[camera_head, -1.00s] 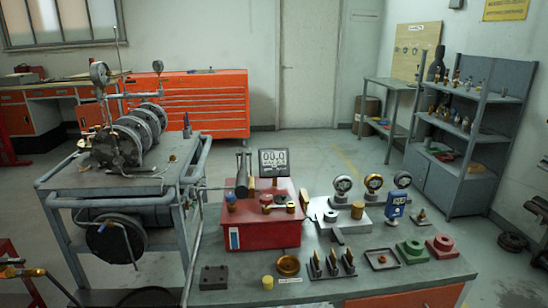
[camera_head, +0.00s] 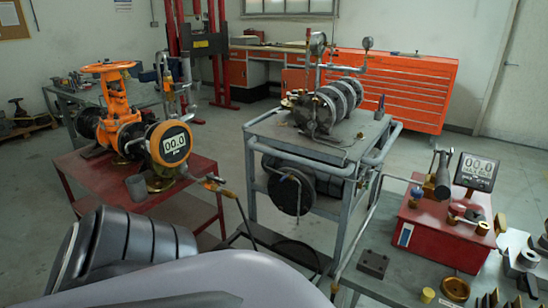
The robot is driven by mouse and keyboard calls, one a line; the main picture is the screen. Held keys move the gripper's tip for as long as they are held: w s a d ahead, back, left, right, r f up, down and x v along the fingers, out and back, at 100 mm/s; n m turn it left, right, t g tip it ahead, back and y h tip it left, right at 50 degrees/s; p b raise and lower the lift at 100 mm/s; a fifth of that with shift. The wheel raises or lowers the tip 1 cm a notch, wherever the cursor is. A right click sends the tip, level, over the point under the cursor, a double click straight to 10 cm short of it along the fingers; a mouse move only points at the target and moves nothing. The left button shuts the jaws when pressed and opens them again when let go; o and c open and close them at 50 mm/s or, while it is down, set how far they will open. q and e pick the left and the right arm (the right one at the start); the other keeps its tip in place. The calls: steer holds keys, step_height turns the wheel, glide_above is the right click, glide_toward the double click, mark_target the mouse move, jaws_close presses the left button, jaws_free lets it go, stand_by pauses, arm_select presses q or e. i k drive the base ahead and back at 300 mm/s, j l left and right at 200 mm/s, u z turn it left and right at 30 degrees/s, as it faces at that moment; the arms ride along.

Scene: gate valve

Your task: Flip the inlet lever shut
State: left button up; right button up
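An orange gate valve (camera_head: 114,98) with a handwheel on top stands on a red table (camera_head: 205,172) at the left. An orange-rimmed digital gauge (camera_head: 173,144) reading 00.0 is at its right end. A large grey part of my own arm fills the bottom left. Neither of my grippers is in view.
A grey cart (camera_head: 262,128) with a ribbed pump assembly (camera_head: 325,108) stands in the middle. At the right, a workbench (camera_head: 385,285) bears a red box (camera_head: 435,232) and a digital display (camera_head: 477,170). Orange drawers (camera_head: 400,85) stand behind. Floor shows between red table and cart.

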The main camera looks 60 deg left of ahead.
mark_target(209, 176)
steer(key=u, duration=2.5)
steer(key=i+j, duration=0.2)
steer(key=j, duration=0.15)
steer(key=i+j+z, duration=0.1)
steer(key=j, duration=0.25)
steer(key=i+j+z, duration=0.1)
steer(key=i+j, duration=0.15)
steer(key=j, duration=0.15)
steer(key=i+j, duration=0.15)
steer(key=j, duration=0.2)
steer(key=i+j+z, duration=0.1)
steer(key=j, duration=0.3)
steer(key=i+j, duration=0.2)
steer(key=j, duration=0.2)
steer(key=i+j+z, duration=0.1)
steer(key=j, duration=0.3)
steer(key=i+j+z, duration=0.1)
steer(key=j, duration=0.3)
steer(key=i, duration=0.1)
